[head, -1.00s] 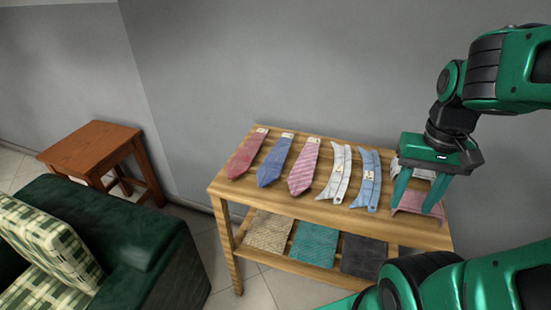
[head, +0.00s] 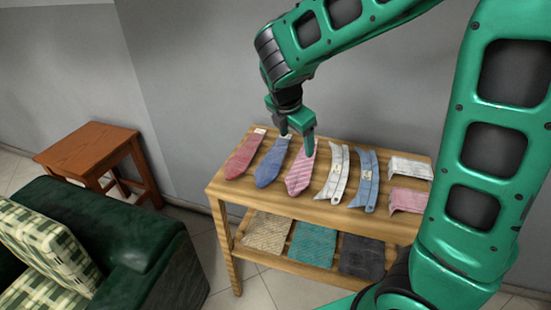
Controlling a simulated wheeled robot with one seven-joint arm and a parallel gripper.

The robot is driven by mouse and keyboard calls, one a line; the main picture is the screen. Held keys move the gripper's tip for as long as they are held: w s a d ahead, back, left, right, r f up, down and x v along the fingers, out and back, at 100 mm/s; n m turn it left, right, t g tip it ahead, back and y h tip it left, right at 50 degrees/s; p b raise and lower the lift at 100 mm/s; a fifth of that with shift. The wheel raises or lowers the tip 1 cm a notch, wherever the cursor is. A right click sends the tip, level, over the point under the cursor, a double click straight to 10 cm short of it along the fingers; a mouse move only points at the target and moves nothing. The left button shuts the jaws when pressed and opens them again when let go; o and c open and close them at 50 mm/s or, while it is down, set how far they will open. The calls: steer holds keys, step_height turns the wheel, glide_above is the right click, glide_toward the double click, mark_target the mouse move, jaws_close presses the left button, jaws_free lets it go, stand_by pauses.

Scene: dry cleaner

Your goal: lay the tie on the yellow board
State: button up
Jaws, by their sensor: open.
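Three ties lie side by side on the top of a wooden shelf table: a red tie (head: 244,155) at the left, a blue tie (head: 272,162) next to it, and a pink striped tie (head: 300,176) right of that. My gripper (head: 297,144) is open and points down over the upper ends of the blue and pink ties. One finger is near the blue tie's top and the other covers the pink tie's top. I cannot tell whether the fingers touch either tie. I see no yellow board in this view.
The wooden table (head: 228,193) also holds a white collar strip (head: 335,176), a blue collar strip (head: 366,180), a white cuff (head: 410,168) and a pink cuff (head: 407,201). Folded cloths lie on its lower shelf. A brown stool (head: 92,142) and green sofa (head: 110,222) stand left.

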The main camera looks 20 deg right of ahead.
steer(key=w+a+f+n+t, duration=0.1)
steer(key=w+a+n, duration=0.3)
steer(key=a+n, duration=0.3)
glide_toward(275, 156)
steer(key=shift+w+a+f+m, duration=0.1)
steer(key=shift+w+f+m, duration=0.05)
steer(key=shift+f, duration=0.3)
steer(key=shift+w+a+f+m, duration=0.1)
steer(key=shift+a+f+m, duration=0.05)
steer(key=shift+f, duration=0.35)
steer(key=shift+d+x, duration=0.2)
steer(key=shift+x, duration=1.1)
steer(key=shift+d+x, duration=0.25)
steer(key=shift+x, duration=1.1)
steer(key=shift+r, duration=0.2)
steer(key=c, duration=1.3)
steer(key=shift+o, duration=0.2)
steer(key=shift+r, duration=0.1)
